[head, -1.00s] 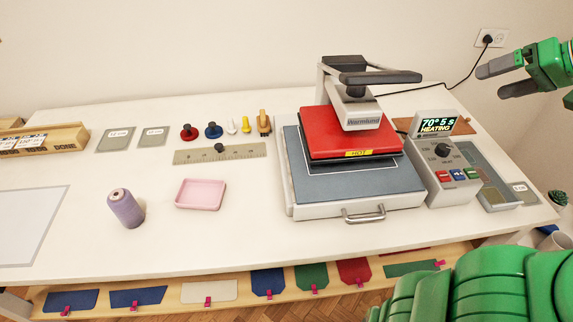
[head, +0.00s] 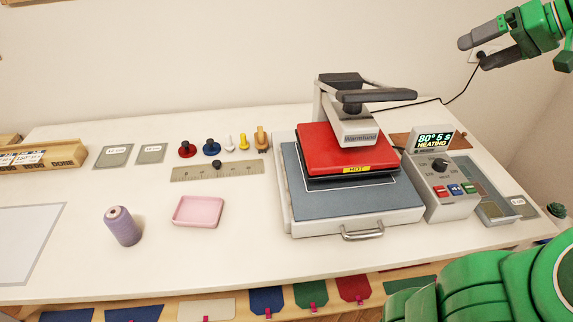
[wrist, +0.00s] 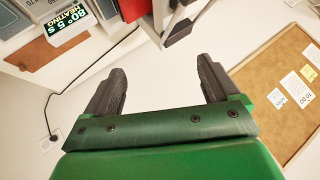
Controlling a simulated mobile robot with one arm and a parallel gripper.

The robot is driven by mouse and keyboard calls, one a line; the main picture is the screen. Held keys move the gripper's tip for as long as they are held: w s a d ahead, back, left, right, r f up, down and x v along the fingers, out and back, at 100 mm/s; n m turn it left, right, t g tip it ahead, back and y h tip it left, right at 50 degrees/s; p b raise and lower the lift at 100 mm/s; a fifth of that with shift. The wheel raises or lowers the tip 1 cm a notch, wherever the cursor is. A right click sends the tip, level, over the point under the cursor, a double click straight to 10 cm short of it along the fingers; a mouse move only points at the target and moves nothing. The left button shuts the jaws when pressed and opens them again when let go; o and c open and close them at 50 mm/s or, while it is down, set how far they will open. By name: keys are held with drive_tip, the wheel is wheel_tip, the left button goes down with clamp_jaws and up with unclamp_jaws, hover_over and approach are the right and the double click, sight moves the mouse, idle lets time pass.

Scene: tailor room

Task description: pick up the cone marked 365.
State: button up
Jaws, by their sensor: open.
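A lavender thread cone (head: 122,226) stands upright on the white table, left of the pink tray. No 365 mark can be read on it in the head view. My gripper (head: 472,51) is raised at the upper right, in front of the wall, far from the cone. It is open and empty. The wrist view shows its two dark fingers (wrist: 160,88) apart with nothing between them. The cone does not show in the wrist view.
A heat press (head: 350,190) with a red top marked HOT stands between gripper and cone. Its control box (head: 446,185) reads 80° and HEATING. A pink tray (head: 198,211) sits right of the cone; a ruler (head: 220,170) lies behind. The table around the cone is clear.

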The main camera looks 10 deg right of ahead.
drive_tip(key=w+a+n+g+y, duration=0.15)
drive_tip(key=w+a+n, duration=0.3)
drive_tip(key=a, duration=0.85)
drive_tip(key=w+a+n+g+y, duration=0.1)
drive_tip(key=w+a+n+y, duration=0.3)
drive_tip(key=a, duration=0.8)
drive_tip(key=w+a+n+g+h, duration=0.15)
drive_tip(key=w+a, duration=0.45)
drive_tip(key=a, duration=0.7)
drive_tip(key=n+g+y, duration=0.3)
drive_tip(key=n+g, duration=0.3)
drive_tip(key=n, duration=0.4)
hover_over(125, 209)
wheel_tip(125, 209, down, 35)
drive_tip(key=shift+s+a, duration=0.1)
drive_tip(key=shift+s, duration=0.05)
drive_tip(key=shift+x, duration=2.45)
drive_tip(key=shift+c, duration=0.3)
drive_tip(key=c, duration=1.1)
